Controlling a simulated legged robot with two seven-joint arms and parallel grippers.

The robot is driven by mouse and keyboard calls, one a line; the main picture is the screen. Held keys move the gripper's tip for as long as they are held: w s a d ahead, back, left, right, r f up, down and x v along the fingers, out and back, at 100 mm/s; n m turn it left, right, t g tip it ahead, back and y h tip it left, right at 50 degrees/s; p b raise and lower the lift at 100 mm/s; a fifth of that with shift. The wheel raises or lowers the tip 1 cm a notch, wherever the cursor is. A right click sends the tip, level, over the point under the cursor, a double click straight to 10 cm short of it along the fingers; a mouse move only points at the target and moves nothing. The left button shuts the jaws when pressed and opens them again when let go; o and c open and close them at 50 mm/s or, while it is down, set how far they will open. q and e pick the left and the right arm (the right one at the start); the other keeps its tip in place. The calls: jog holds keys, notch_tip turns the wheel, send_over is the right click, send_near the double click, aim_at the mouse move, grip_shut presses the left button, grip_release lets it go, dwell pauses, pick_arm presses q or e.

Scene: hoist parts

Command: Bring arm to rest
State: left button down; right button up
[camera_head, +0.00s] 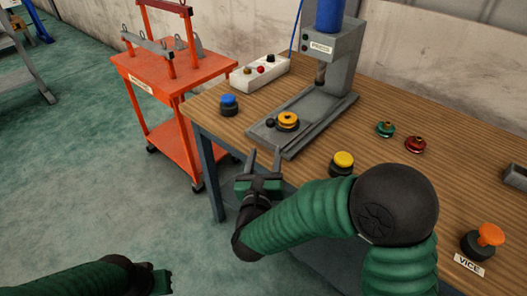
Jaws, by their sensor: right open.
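My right arm, green with black joints, comes in from the lower right and reaches over the front edge of the wooden table (390,91). My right gripper (264,155) is open and empty. Its two fingers point away from me, close to the table's near left corner and in front of the grey press base. My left gripper (164,283) shows only in part at the bottom left, over the floor. Its fingers are too small and dark to read.
A grey press (335,65) holds a yellow round part (288,120) on its base. Blue (229,101), yellow (343,159) and orange (490,235) knobs, green (385,129) and red (415,144) parts, and a white button box (260,72) are on the table. An orange cart (205,70) stands left.

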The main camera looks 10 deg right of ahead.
jog(key=s+f+n+g+y, duration=0.25)
jog(key=f+n, duration=0.25)
jog(key=n, duration=0.6)
jog(key=s+f+n+g+y, duration=0.2)
jog(key=f+n+g+y, duration=0.25)
jog(key=n, duration=0.65)
jog(key=s+d+f+n+g+h, duration=0.1)
jog(key=s+d+f+n+g, duration=0.3)
jog(key=s+n, duration=0.45)
jog(key=s+d+f+n+g, duration=0.3)
jog(key=s+d+f+n, duration=0.15)
jog(key=s+n, duration=0.4)
notch_tip(320, 180, up, 19)
jog(key=s+m+p, duration=0.1)
jog(key=p, duration=1.6)
jog(key=shift+s+f+m+g+p, duration=0.2)
jog(key=shift+m+g+p, duration=0.1)
jog(key=shift+p, duration=0.1)
